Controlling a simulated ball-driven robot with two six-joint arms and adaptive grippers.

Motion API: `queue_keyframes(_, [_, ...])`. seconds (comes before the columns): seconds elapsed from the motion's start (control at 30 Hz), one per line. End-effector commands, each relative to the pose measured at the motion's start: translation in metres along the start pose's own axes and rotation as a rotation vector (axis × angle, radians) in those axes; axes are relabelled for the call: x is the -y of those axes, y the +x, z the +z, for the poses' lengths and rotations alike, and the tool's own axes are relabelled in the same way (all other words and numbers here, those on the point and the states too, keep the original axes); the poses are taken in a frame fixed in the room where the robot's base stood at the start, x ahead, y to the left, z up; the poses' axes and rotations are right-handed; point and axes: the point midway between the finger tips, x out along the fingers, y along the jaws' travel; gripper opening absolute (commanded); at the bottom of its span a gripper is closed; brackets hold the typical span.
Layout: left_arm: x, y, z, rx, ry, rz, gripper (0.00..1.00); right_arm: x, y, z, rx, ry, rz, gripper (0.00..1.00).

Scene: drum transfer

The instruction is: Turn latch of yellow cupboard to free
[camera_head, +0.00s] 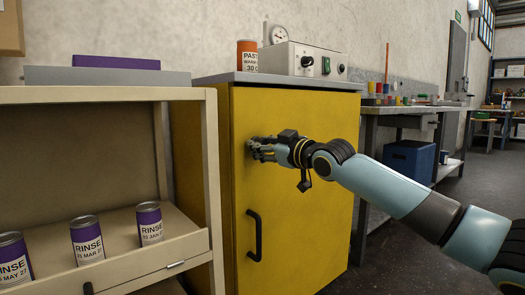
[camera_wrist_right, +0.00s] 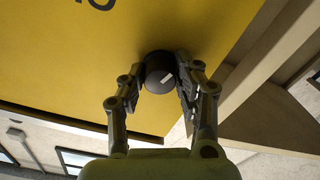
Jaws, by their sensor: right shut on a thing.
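The yellow cupboard (camera_head: 300,190) stands in the middle of the head view, its door closed, with a black bar handle (camera_head: 254,235) low on the left. My right gripper (camera_head: 252,148) is at the upper left of the door, above the handle. In the right wrist view my right gripper (camera_wrist_right: 163,78) is shut on the latch (camera_wrist_right: 159,73), a round black knob with a white mark. The mark is slanted in that view. In the head view the latch is mostly hidden by the fingers.
A beige shelf unit (camera_head: 208,150) with several purple cans, one a purple can (camera_head: 150,223), stands close to the cupboard's left. A control box (camera_head: 302,60) and an orange can (camera_head: 247,56) sit on top. Floor to the right is mostly free.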

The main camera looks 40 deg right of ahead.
Motion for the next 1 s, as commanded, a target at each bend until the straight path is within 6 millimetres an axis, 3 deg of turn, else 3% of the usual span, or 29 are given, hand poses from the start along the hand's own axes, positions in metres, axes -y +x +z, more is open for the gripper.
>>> queue_keyframes(0.1, [-0.002,-0.004,-0.003,-0.015,0.001,0.005,0.40,0.001,0.000,0.004,0.005,-0.099,-0.001,0.00])
queue_keyframes(0.5, [-0.001,0.027,-0.009,-0.142,-0.003,-0.006,0.40,0.001,0.000,0.003,0.003,-0.338,-0.001,0.00])
queue_keyframes(1.0, [0.000,0.032,-0.012,-0.182,-0.003,-0.009,0.40,0.000,0.000,0.001,0.003,-0.403,-0.001,0.00])
